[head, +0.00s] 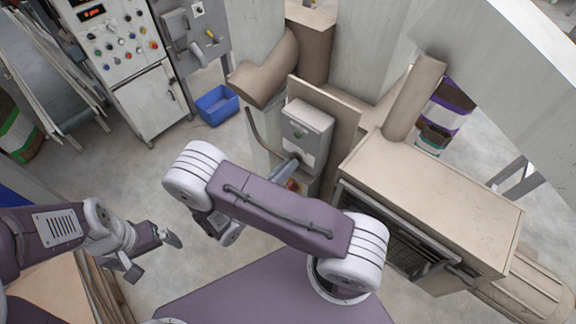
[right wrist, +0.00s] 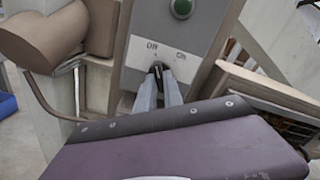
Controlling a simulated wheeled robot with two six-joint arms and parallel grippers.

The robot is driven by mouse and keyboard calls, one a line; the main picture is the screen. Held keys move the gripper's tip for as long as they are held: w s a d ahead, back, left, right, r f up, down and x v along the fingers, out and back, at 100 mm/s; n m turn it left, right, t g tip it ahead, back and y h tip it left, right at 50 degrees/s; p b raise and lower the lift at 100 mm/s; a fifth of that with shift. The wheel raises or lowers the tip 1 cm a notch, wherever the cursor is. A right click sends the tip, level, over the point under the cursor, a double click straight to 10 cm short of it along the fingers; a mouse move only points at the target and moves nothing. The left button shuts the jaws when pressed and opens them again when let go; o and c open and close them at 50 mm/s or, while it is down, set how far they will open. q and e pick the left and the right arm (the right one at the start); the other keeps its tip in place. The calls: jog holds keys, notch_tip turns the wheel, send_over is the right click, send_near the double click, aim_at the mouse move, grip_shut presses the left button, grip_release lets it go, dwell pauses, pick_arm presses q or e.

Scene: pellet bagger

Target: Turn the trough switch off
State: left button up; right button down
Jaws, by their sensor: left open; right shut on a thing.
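The trough switch is a dark rotary knob (right wrist: 157,68) on the front of a grey box (head: 306,128). The labels Off, at left, and On, at right, stand just above the knob in the right wrist view, and a green button (right wrist: 182,8) sits higher up. My right gripper (right wrist: 159,76) is shut on the knob, with a finger on each side. The fingers hide most of the knob, and I cannot tell exactly which label it points to. In the head view my right arm partly covers that spot. My left gripper (head: 157,252) is open and empty, low at left.
A beige machine housing (head: 440,190) with a grille stands right of the switch box. A thick beige pipe (head: 265,70) is at its upper left. A blue bin (head: 217,104) and a control cabinet (head: 118,45) stand further left, with clear floor before them.

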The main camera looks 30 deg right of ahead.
jog(key=shift+r, duration=0.1)
jog(key=c, duration=1.5)
grip_release()
jog(key=shift+o, duration=0.2)
jog(key=shift+a, duration=0.1)
jog(key=b+v, duration=0.4)
jog(key=v, duration=0.5)
jog(key=shift+b, duration=0.3)
jog(key=shift+s, duration=0.1)
